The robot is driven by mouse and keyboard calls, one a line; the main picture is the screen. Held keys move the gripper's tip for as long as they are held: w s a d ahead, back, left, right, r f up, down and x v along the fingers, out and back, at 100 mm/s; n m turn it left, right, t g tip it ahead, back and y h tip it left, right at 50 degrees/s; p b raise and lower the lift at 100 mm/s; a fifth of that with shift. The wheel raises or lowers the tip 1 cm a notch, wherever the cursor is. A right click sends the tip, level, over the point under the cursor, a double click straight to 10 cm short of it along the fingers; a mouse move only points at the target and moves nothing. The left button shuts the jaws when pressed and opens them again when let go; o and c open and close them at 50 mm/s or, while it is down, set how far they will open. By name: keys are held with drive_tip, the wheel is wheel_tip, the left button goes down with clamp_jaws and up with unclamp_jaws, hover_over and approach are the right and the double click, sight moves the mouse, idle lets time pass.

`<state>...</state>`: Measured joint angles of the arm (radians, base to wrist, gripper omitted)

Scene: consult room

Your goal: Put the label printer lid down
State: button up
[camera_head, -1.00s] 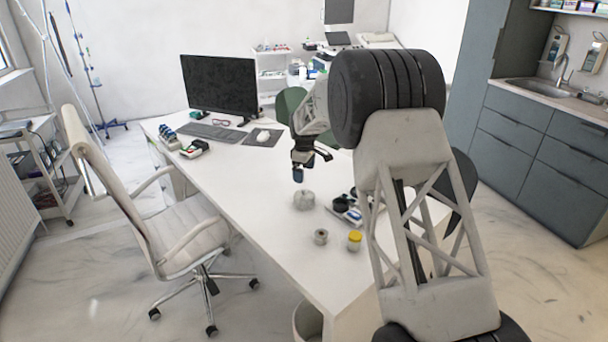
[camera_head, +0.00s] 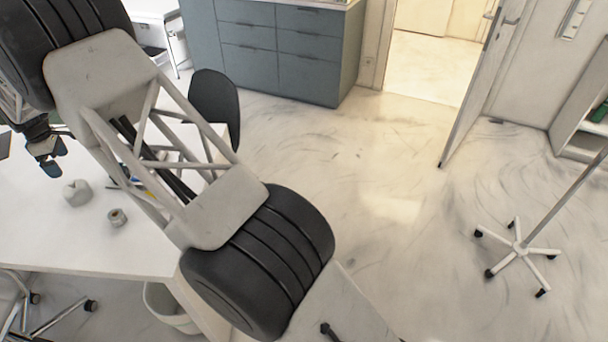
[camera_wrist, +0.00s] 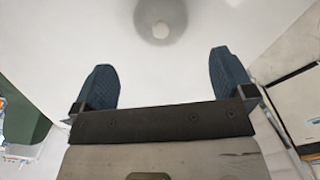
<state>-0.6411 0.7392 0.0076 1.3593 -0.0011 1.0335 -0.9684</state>
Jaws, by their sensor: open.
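I cannot make out a label printer or its lid in the views of this moment. My gripper (camera_head: 50,163) is at the left of the head view, above the white desk (camera_head: 60,238). In the wrist view my gripper (camera_wrist: 162,66) has its two blue fingers wide apart with nothing between them. A round grey thing with a pale centre (camera_wrist: 160,18) lies beyond the fingertips, cut off by the top edge. A pale rounded object (camera_head: 77,192) stands on the desk below and right of my gripper. My arm hides part of the desk.
A small grey roll-like item (camera_head: 117,217) stands on the desk near my arm. A white bin (camera_head: 168,306) is under the desk edge. A dark chair back (camera_head: 214,106) stands behind my arm. Open floor lies right, with a wheeled stand (camera_head: 518,248) and an open door (camera_head: 470,95).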

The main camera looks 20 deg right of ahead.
drive_tip(key=s+d+r+m, duration=0.2)
drive_tip(key=d+r, duration=0.5)
drive_tip(key=d, duration=0.3)
drive_tip(key=s+d+r+m, duration=0.2)
drive_tip(key=s+d+r, duration=0.1)
drive_tip(key=d+r, duration=0.65)
drive_tip(key=s+d+r+m+t, duration=0.1)
drive_tip(key=s+d+r+m, duration=0.4)
drive_tip(key=d, duration=0.6)
drive_tip(key=s+d+r, duration=0.3)
drive_tip(key=s+d, duration=0.5)
drive_tip(key=d, duration=0.2)
drive_tip(key=s+d+r+m+t, duration=0.15)
drive_tip(key=s+d+m, duration=0.35)
drive_tip(key=s+d, duration=1.15)
drive_tip(key=s+d+f+m, duration=0.1)
drive_tip(key=s+d+f, duration=0.1)
drive_tip(key=s, duration=0.5)
drive_tip(key=s+d+f+m, duration=0.1)
drive_tip(key=s+d+m, duration=0.1)
drive_tip(key=s, duration=0.4)
drive_tip(key=s+d+f+m, duration=0.1)
drive_tip(key=s+d+f, duration=0.1)
drive_tip(key=s, duration=0.5)
drive_tip(key=shift+s+d+f+m, duration=0.25)
drive_tip(key=shift+s+f+m, duration=0.05)
